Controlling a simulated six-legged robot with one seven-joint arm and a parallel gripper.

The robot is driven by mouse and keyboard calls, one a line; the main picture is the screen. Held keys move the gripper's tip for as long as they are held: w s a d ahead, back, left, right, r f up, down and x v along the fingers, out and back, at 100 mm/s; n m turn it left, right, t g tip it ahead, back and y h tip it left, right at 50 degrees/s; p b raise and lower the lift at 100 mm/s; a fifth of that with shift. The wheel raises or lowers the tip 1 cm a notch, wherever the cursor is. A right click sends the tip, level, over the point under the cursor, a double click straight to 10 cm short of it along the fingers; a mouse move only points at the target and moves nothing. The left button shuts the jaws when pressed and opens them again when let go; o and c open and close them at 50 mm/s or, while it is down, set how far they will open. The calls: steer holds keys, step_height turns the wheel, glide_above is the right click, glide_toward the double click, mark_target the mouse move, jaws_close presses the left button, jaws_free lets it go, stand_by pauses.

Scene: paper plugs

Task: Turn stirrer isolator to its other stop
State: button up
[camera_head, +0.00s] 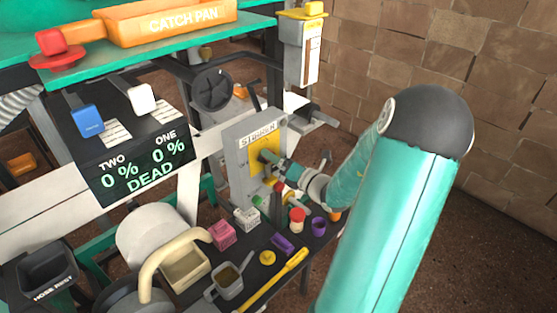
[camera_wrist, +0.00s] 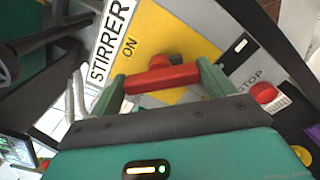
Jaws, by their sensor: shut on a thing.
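The stirrer isolator is a grey box (camera_head: 238,150) with a STIRRER label and a yellow plate (camera_head: 257,143) on its front. In the wrist view, the yellow plate (camera_wrist: 150,28) is marked ON beside the STIRRER label (camera_wrist: 107,45). A red bar handle (camera_wrist: 160,78) stands out from the plate. My gripper (camera_wrist: 163,83) is shut on this handle, with one green finger at each end of it. In the head view my gripper (camera_head: 268,158) is at the plate and hides most of the handle. Any other position mark is hidden.
A red button (camera_wrist: 264,92) by a STOP label is right of the handle. Below the isolator, a dark bench holds a pink box (camera_head: 222,235), a grey mug (camera_head: 228,281), a yellow tool (camera_head: 272,280) and small coloured parts. A display (camera_head: 140,170) reads DEAD.

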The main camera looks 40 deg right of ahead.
steer(key=m, duration=0.8)
steer(key=shift+f+m, duration=0.15)
steer(key=shift+m, duration=0.15)
stand_by(0.4)
steer(key=o, duration=0.9)
steer(key=s, duration=1.4)
steer(key=shift+d, duration=0.2)
steer(key=shift+w, duration=0.15)
